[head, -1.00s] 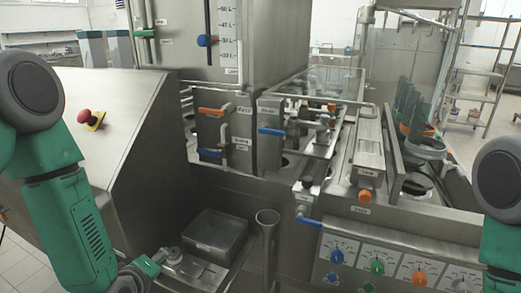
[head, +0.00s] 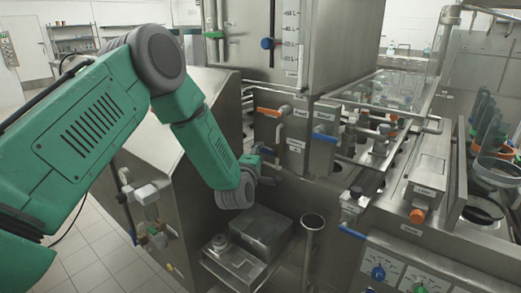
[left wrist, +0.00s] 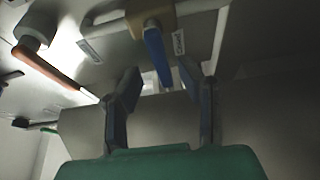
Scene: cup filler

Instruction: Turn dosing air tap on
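A tap with a blue lever (left wrist: 157,58) shows in the left wrist view, beside a small label too blurred to read. My left gripper (left wrist: 160,85) is open below it, its two fingers apart. The lever lies in line with the gap between the fingertips, and I see no contact. In the head view my left gripper (head: 262,163) is at the front of the steel cabinet, below the orange-levered tap (head: 270,112); the arm partly hides the blue-levered tap there. I cannot read which tap is labelled dosing air. My right gripper is out of view.
The orange lever also shows at left in the left wrist view (left wrist: 52,68). Another blue lever (head: 325,137) is on the cabinet's right face. A steel box (head: 260,230) and an upright tube (head: 312,245) stand below my gripper. Pipes run close around the taps.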

